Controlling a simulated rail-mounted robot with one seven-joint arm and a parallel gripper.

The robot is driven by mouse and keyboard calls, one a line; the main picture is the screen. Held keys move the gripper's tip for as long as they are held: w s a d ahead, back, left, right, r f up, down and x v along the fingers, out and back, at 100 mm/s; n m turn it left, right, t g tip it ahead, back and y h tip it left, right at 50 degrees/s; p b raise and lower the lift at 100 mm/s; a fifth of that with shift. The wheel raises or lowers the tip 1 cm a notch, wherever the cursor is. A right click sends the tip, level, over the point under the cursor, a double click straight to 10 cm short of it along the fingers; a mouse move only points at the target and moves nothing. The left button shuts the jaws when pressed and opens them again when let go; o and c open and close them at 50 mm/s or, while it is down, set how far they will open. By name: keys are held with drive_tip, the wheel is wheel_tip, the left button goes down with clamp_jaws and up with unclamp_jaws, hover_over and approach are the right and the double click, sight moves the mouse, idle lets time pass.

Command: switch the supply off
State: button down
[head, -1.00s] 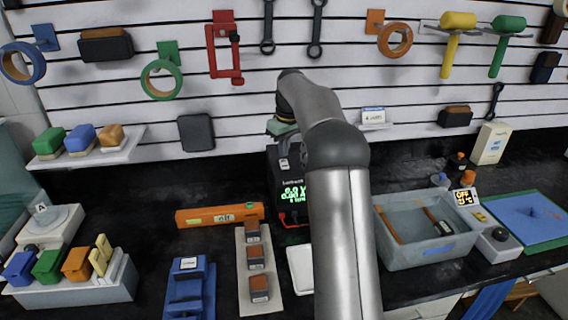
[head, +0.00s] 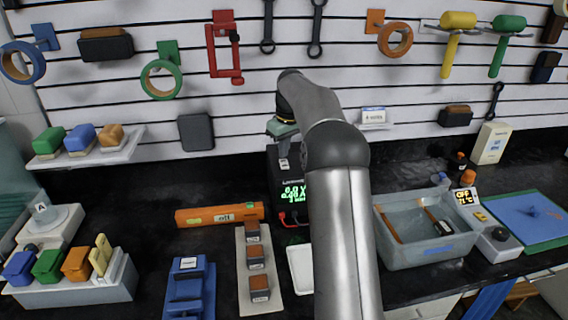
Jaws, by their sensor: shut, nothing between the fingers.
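The power supply (head: 291,204) is a black box standing at the back of the bench, left of my arm. Its front display shows green digits that look like zeros, too small to read surely. Red and dark terminals sit below the display. My gripper (head: 284,163) points down at the supply's upper front; it looks shut and empty. Whether it touches the supply cannot be told. The supply's switch cannot be picked out, and my arm hides part of the right side.
A white tray (head: 299,270) lies in front. A grey tub (head: 440,256) stands right of my arm. The slatted wall is behind.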

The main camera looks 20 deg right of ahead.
sight(284, 160)
drive_tip(key=shift+f+b, duration=0.4)
drive_tip(key=shift+f, duration=0.4)
wheel_tip(284, 160, up, 7)
drive_tip(key=p, duration=0.7)
drive_tip(key=shift+r, duration=0.1)
idle(0.6)
